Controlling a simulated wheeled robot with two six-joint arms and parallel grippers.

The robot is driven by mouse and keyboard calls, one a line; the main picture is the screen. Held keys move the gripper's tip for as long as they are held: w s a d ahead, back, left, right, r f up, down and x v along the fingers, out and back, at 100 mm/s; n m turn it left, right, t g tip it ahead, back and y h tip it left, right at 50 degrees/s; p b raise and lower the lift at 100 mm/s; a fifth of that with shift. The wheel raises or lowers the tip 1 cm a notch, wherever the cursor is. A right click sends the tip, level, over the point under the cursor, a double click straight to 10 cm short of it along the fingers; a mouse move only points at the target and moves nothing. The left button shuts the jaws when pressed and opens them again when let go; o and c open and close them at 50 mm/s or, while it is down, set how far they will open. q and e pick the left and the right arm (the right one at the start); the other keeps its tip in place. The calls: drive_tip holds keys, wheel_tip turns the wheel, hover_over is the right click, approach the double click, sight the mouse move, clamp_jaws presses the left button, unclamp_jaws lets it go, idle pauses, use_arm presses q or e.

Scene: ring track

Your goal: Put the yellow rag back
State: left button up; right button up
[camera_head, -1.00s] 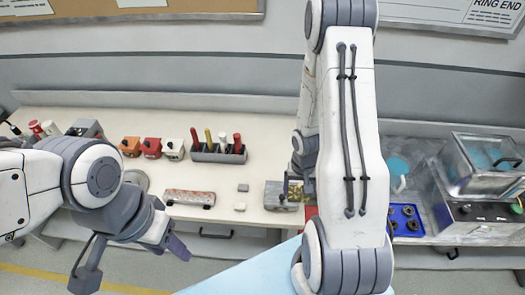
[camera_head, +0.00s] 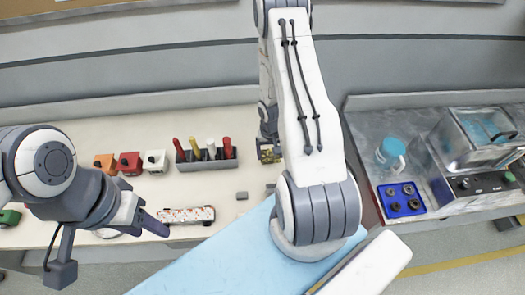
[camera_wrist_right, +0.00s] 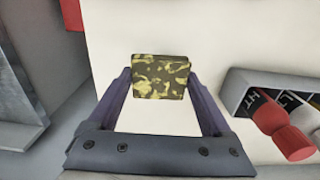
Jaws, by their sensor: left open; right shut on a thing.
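The yellow rag (camera_wrist_right: 160,77) looks like a dark, squarish piece with yellow patches. In the right wrist view it sits between the fingertips of my right gripper (camera_wrist_right: 160,85), which is shut on it. In the head view a small part of the rag (camera_head: 268,154) shows beside my right arm; most of that gripper is hidden. The pale bench (camera_head: 215,215) lies beyond the rag; I cannot tell the gap. My left gripper (camera_head: 152,222) is open and empty, near the front left of the bench by a red-and-white patterned bar (camera_head: 187,215).
A grey rack (camera_head: 207,163) holds several upright tools, red-handled ones among them; it is also close on the right in the wrist view (camera_wrist_right: 245,85). Orange, red and white boxes (camera_head: 130,163) stand left of it. A blue tray (camera_head: 400,199) lies on the metal counter at right.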

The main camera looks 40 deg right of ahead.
sight(269, 159)
drive_tip(key=shift+w+d+f, duration=0.1)
drive_tip(key=shift+w+f, duration=0.1)
drive_tip(key=shift+w, duration=0.15)
drive_tip(key=shift+w+f, duration=0.1)
drive_tip(key=shift+f, duration=0.05)
wheel_tip(269, 159, down, 4)
drive_tip(key=b, duration=0.4)
drive_tip(key=shift+d, duration=0.1)
drive_tip(key=shift+f, duration=0.15)
drive_tip(key=o, duration=1.2)
drive_tip(key=shift+o, duration=0.2)
